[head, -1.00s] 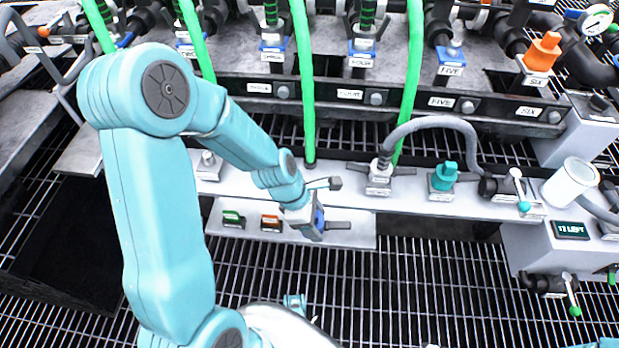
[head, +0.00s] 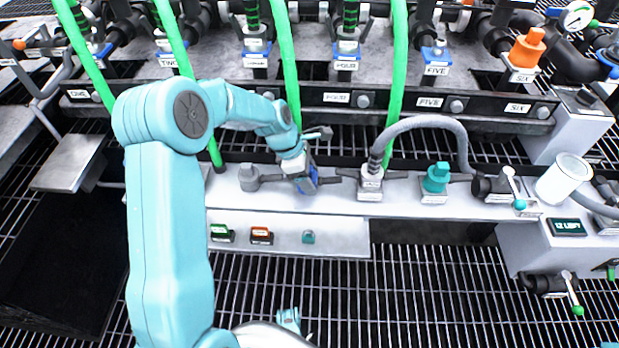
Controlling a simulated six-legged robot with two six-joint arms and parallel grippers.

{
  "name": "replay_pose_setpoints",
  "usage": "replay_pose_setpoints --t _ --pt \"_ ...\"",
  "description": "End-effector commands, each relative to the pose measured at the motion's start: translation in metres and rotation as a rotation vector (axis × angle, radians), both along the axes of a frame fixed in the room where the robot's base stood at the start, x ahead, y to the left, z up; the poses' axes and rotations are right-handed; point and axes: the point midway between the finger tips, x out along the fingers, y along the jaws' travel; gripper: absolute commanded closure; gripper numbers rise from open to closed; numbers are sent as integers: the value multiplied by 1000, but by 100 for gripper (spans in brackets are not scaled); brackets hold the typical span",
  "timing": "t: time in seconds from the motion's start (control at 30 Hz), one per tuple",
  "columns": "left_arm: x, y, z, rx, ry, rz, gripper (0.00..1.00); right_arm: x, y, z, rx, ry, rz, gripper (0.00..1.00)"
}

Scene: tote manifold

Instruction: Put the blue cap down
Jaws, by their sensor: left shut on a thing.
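My left gripper (head: 303,180) is shut on the blue cap (head: 314,176). They are at the white shelf in front of the manifold, between a grey fitting (head: 250,179) and the grey hose's coupling (head: 370,180). The cap shows only as a small blue patch, mostly hidden by the gripper. Dark bars stick out on both sides. I cannot tell whether the cap touches the shelf.
A lower white ledge (head: 345,236) holds green, orange and teal pieces. A teal cap (head: 437,177) stands right of the hose coupling. An orange cap (head: 526,47) is on station six. Green hoses hang behind the gripper. Open grating lies in front.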

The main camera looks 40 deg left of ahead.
Motion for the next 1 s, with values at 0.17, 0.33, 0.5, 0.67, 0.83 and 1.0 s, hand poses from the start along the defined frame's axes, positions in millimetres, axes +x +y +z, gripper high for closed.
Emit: replay_pose_setpoints --t 0.17,0.33,0.5,0.67,0.83,1.0 --pt "0 0 0 0 0 0 73 0 0 1 0 0 1 78" --pt "0 0 -2 0 1 0 13 0 0 1 0 0 1 78" --pt "0 -1 -2 0 1 0 13 0 0 1 0 0 1 78" --pt "0 0 1 0 -1 0 13 0 0 1 0 1 1 78" --pt "-4 8 28 1 -3 1 13 -2 2 13 2 4 9 78" --pt "-13 21 67 2 -3 2 13 -5 5 28 4 9 21 78"
